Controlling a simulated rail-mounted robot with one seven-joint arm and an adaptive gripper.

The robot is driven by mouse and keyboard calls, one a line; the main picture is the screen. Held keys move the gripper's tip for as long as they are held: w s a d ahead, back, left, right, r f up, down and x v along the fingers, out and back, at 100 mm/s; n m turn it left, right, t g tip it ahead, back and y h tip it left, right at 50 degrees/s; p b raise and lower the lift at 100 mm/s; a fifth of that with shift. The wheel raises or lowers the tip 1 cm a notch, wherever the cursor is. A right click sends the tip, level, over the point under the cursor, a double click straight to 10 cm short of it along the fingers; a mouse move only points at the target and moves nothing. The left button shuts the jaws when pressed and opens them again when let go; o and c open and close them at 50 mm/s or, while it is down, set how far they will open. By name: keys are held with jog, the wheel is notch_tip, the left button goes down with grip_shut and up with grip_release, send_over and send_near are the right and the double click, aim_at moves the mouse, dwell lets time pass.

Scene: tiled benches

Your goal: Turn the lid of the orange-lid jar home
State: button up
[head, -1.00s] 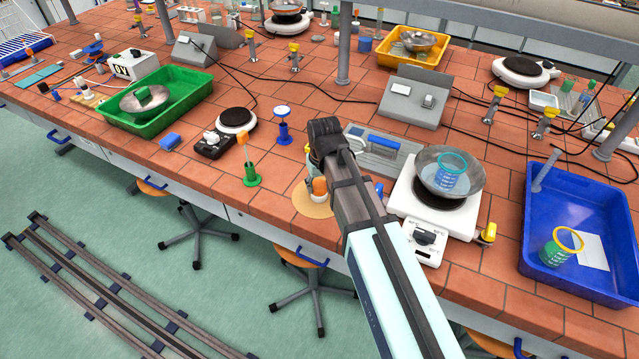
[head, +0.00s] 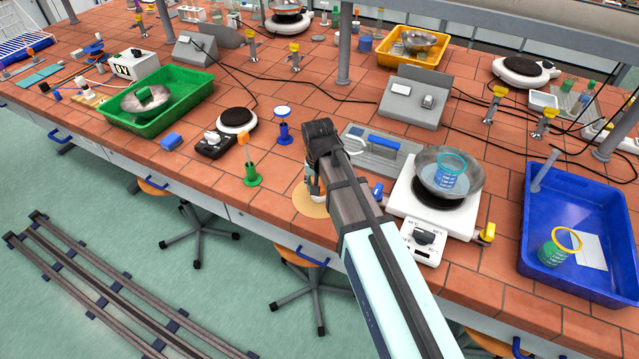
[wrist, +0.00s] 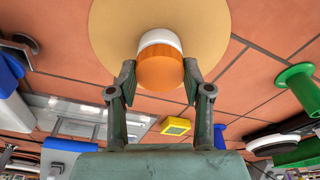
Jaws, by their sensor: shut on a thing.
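The orange lid (wrist: 158,72) sits on the white jar (wrist: 160,38) in the wrist view. The jar stands on a round tan mat (wrist: 110,28). My gripper (wrist: 158,82) has one finger on each side of the lid and is shut on it. In the head view my gripper (head: 314,184) is at the tan mat (head: 307,208) near the bench's front edge. There it hides the lid and most of the jar. I cannot tell how far the lid is turned.
A green stand with an orange top (head: 250,172) and a blue stand (head: 284,130) are left of my gripper. A white hotplate (head: 405,205) bearing a metal bowl (head: 465,183) is to the right. A blue tray (head: 535,270) lies further right. Bare tiles (head: 215,185) are at the left front.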

jog(key=shift+s+f, duration=0.1)
jog(key=m, duration=0.4)
jog(key=shift+m+h, duration=0.3)
jog(key=shift+h, duration=0.1)
jog(key=m, duration=0.2)
jog(key=shift+a+m+g+p, duration=0.1)
jog(key=shift+m+g+p, duration=0.2)
jog(key=shift+p, duration=0.1)
jog(key=shift+m, duration=1)
jog(key=m, duration=0.4)
jog(key=shift+m+g+h, duration=0.3)
jog(key=shift+h, duration=0.1)
